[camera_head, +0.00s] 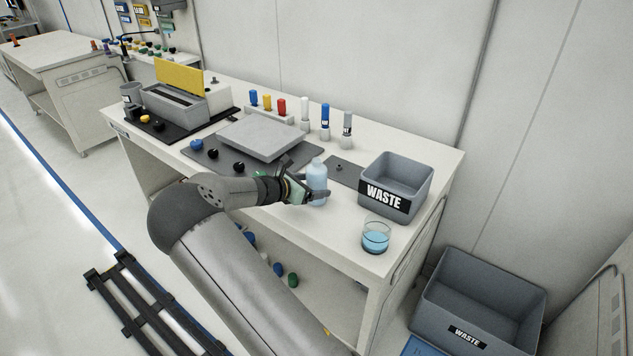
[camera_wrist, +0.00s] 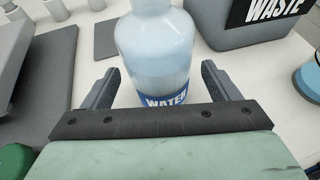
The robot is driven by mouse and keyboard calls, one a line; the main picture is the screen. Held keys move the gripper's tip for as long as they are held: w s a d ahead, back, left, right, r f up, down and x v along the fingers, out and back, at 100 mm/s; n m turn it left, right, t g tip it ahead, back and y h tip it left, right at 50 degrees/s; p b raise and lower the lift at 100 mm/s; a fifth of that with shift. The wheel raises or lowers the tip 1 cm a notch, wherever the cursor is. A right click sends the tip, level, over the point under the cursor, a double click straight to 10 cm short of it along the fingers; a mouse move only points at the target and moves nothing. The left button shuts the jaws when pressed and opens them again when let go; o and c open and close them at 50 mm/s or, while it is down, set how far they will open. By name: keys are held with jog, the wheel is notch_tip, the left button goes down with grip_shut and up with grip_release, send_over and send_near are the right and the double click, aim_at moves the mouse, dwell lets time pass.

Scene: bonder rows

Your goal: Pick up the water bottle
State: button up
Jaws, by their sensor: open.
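The water bottle (camera_head: 317,176) is pale blue and stands upright on the white table, near its front edge. In the wrist view the water bottle (camera_wrist: 157,50) has a blue label reading WATER, and its top is cut off by the frame. My gripper (camera_head: 318,194) is at the bottle's lower part. In the wrist view my gripper (camera_wrist: 158,82) is open, with one finger on each side of the bottle. Gaps show between the fingers and the bottle, and the bottle's base is hidden behind the gripper body.
A grey WASTE bin (camera_head: 397,180) and a glass of blue liquid (camera_head: 375,238) stand to the right. A grey flat-topped device (camera_head: 262,137) is behind left, on a dark mat (camera_head: 200,158). Coloured vials (camera_head: 267,103) stand at the back. A larger waste bin (camera_head: 478,300) is on the floor.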

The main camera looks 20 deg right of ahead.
jog(key=shift+x, duration=1.15)
jog(key=c, duration=1.3)
